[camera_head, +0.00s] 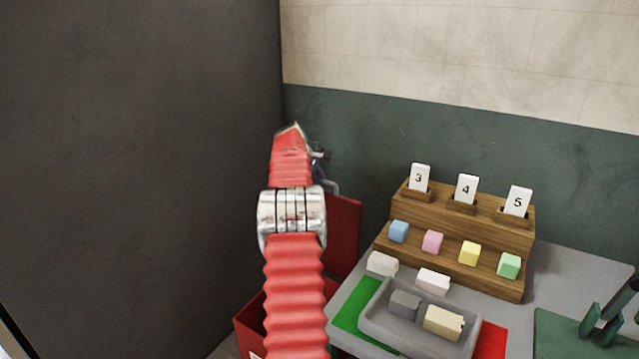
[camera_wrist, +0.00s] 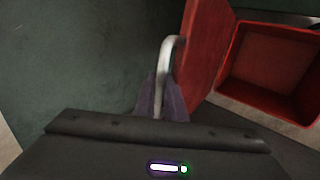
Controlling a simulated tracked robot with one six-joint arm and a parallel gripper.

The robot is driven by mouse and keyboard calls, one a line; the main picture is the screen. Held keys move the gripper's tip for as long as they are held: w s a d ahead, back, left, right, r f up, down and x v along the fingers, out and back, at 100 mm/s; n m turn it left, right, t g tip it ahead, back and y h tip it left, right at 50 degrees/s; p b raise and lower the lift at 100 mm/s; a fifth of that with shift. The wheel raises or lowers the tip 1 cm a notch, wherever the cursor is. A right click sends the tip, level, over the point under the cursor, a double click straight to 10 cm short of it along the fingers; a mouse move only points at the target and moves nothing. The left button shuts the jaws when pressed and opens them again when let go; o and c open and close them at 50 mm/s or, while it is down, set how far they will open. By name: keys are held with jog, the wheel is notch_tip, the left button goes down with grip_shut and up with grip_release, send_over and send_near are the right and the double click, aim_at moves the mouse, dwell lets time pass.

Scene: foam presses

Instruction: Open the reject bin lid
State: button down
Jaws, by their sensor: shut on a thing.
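The red reject bin lid (camera_head: 343,232) stands raised, close to upright, at the back of the red bin (camera_head: 246,328); it also shows in the wrist view (camera_wrist: 208,45). The bin's mouth is uncovered, and the inside (camera_wrist: 268,58) looks empty where it shows. A bent silver handle (camera_wrist: 170,50) sits on the lid. My gripper (camera_wrist: 162,100) is shut on this handle, its purple fingers around the bar. In the head view my red arm hides most of the gripper and part of the lid and bin.
A grey table (camera_head: 570,265) to the right holds a wooden rack (camera_head: 455,240) with numbered cards and coloured foam blocks. A grey tray (camera_head: 400,335) with two blocks lies in front, between green and red patches. A dark wall (camera_head: 130,160) fills the left; a green wall stands behind.

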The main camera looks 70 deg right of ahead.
jog(key=c, duration=1.8)
grip_release()
jog(key=shift+w+a+f, duration=0.1)
jog(key=shift+f, duration=0.25)
jog(key=shift+a, duration=0.1)
jog(key=v, duration=1.4)
jog(key=shift+d+r, duration=0.25)
jog(key=shift+r, duration=0.15)
jog(key=shift+c, duration=0.6)
